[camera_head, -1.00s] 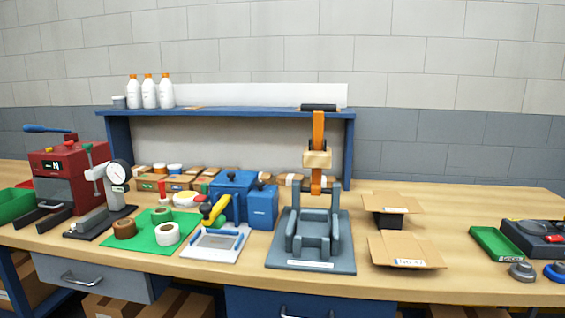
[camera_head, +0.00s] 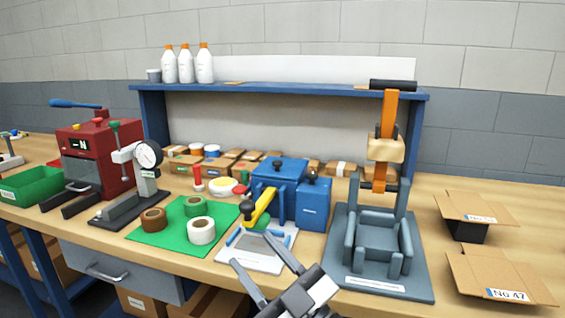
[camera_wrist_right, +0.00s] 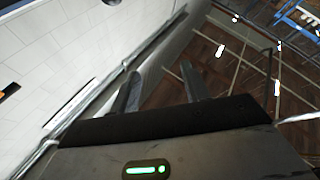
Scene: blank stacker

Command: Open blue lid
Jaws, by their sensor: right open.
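My right gripper (camera_head: 268,263) is in front of the bench at the lower middle, fingers spread and empty, below and in front of the blue boxes. In the right wrist view its two fingers (camera_wrist_right: 160,90) are apart with nothing between them. My left gripper is out of view.
A grey fixture with an orange lever (camera_head: 380,245) is at the right. A green mat (camera_head: 160,234) with rolls lies left. Cardboard boxes (camera_head: 500,280) are far right. A blue shelf (camera_head: 300,92) spans above.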

